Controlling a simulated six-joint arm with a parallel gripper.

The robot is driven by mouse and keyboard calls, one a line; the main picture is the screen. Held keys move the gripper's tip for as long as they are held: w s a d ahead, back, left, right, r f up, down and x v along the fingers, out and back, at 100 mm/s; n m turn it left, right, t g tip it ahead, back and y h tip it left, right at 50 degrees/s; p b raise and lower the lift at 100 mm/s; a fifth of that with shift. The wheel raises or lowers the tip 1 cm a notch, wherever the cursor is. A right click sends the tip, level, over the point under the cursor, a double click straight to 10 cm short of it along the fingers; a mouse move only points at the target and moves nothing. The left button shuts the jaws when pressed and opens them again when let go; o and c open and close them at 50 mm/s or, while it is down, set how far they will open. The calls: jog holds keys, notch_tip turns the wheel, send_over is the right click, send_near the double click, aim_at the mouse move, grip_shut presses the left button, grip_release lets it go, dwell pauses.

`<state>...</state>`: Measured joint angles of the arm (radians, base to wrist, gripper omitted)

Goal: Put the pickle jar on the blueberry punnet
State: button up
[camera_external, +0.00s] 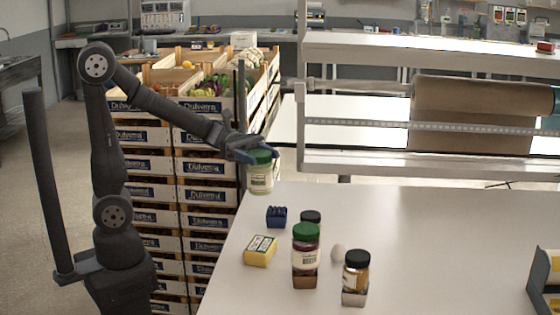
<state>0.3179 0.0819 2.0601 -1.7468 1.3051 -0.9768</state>
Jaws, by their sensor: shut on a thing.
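My gripper (252,155) is shut on the pickle jar (260,181), a glass jar with a green lid, pale greenish contents and a light label. The jar is upright, held near its lid at the far left corner of the white table. I cannot tell how high its base is above the table. The blueberry punnet (276,217), a small dark blue container, sits on the table nearer the camera and slightly right of the held jar. Nothing stands on the punnet, and the jar is apart from it.
A yellow box (259,252) lies in front of the punnet. To the right stand a green-lidded dark jar (305,250), a dark-lidded jar (356,271), another dark lid (311,216) partly hidden, and an egg (338,253). Stacked crates (205,165) stand behind.

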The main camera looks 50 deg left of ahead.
jog(key=w+a+f, duration=0.4)
jog(key=w+f, duration=0.5)
jog(key=f, duration=0.1)
jog(key=shift+a, duration=0.25)
jog(key=o, duration=1.3)
jog(key=shift+f, duration=0.15)
jog(key=a, duration=1.2)
